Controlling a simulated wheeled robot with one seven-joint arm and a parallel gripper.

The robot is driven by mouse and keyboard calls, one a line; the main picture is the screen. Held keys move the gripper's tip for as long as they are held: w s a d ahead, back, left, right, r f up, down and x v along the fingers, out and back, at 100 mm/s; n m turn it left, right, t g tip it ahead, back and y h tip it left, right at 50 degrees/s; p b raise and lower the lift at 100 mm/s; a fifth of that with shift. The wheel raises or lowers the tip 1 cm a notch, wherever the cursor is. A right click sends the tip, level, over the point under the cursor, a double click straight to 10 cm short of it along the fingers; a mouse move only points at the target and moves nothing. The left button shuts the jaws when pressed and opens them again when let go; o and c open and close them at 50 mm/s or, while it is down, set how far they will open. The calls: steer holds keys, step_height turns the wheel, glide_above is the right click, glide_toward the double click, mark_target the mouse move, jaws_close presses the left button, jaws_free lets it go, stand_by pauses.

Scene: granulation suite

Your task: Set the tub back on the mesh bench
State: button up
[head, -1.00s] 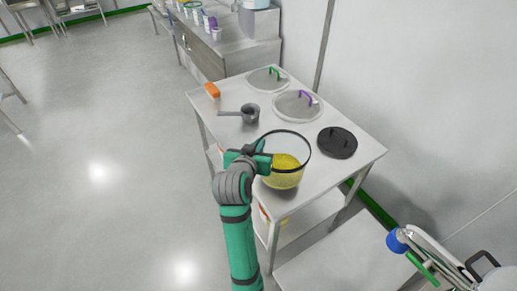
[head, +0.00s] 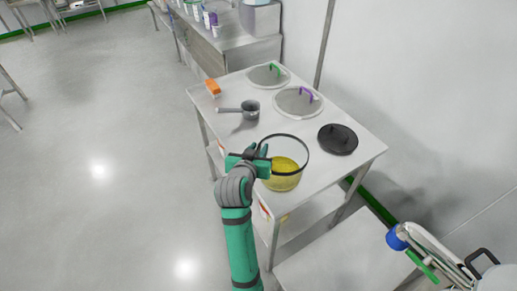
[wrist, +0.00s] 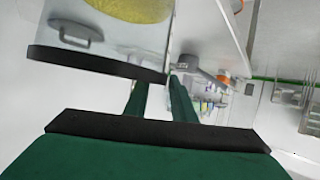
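A clear tub (head: 290,182) with a black rim and yellow contents is upright over the near end of the steel bench (head: 318,180). I cannot tell whether its base touches the top. My gripper (head: 263,159) is at the tub's left side with its fingers around the rim, seemingly shut on it. In the wrist view, the tub's black rim (wrist: 95,62) reaches the two green fingers (wrist: 158,97), with yellow contents above. The contact itself is partly hidden.
Two round mesh discs, one with a green handle (head: 268,76) and one with a purple handle (head: 298,102), lie on the bench. A black lid (head: 338,139) is right of the tub. A grey saucepan (head: 250,109) and an orange block (head: 212,87) lie beyond.

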steer(key=shift+r, duration=0.15)
steer(key=v, duration=1.2)
steer(key=s+d+f+n+y, duration=0.2)
steer(key=s+f, duration=1.1)
steer(key=f, duration=0.3)
steer(key=s+d+t, duration=0.1)
steer(key=s+d, duration=0.1)
steer(key=s, duration=0.9)
steer(key=s+d+t, duration=0.1)
steer(key=s+d, duration=0.1)
steer(key=s, duration=0.9)
steer(key=shift+s+d+r+m, duration=0.3)
steer(key=shift+s+r+m, duration=0.1)
steer(key=shift+r, duration=0.05)
